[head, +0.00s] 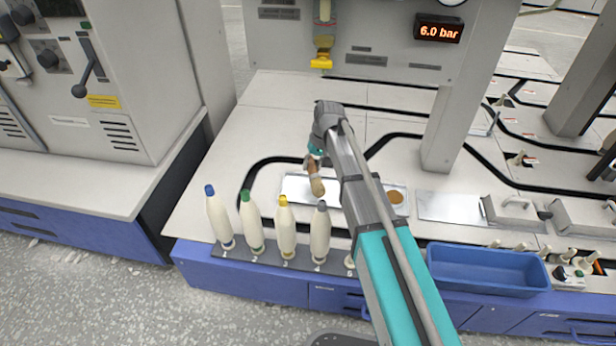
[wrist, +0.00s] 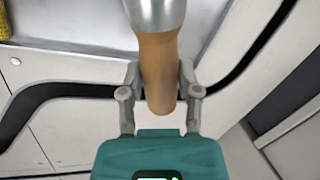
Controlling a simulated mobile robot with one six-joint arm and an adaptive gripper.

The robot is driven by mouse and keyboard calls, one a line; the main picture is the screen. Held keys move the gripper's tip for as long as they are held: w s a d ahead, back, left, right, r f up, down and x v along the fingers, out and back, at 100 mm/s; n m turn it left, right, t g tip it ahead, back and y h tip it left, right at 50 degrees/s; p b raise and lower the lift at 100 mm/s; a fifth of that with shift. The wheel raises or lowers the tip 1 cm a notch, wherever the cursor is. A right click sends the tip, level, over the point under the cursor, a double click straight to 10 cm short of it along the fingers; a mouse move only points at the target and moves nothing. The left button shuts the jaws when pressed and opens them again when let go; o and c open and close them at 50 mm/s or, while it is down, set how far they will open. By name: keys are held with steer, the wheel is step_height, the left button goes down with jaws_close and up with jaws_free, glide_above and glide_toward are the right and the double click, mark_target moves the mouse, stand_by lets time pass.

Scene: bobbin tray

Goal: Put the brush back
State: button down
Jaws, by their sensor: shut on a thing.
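The brush has a tan wooden handle and a silvery metal collar. In the wrist view its handle (wrist: 158,75) lies between my gripper's fingers (wrist: 160,92), which are shut on it, and the collar runs out past the top edge, so the bristles are out of that view. In the head view the brush (head: 317,186) hangs below my gripper (head: 311,165), over the left part of a shallow metal tray (head: 297,190). I cannot tell whether it touches the tray. My arm hides the middle of the tray.
A round brown item (head: 396,197) sits at the tray's right end. Several capped bobbins, among them a yellow-capped one (head: 287,228), stand along the front edge. A blue bin (head: 488,272) is at the front right. A grey post (head: 443,130) rises behind the tray.

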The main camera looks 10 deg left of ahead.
mark_target(310, 173)
steer(key=shift+f, duration=0.1)
stand_by(0.3)
steer(key=shift+w+a+f+b, duration=0.15)
steer(key=shift+a+f+b, duration=0.2)
steer(key=shift+f+b, duration=1.6)
steer(key=shift+b, duration=0.05)
steer(key=shift+f, duration=0.1)
steer(key=shift+c, duration=1.5)
jaws_free()
steer(key=shift+r, duration=0.2)
steer(key=p+v, duration=1.1)
steer(key=v, duration=0.1)
steer(key=shift+p, duration=0.35)
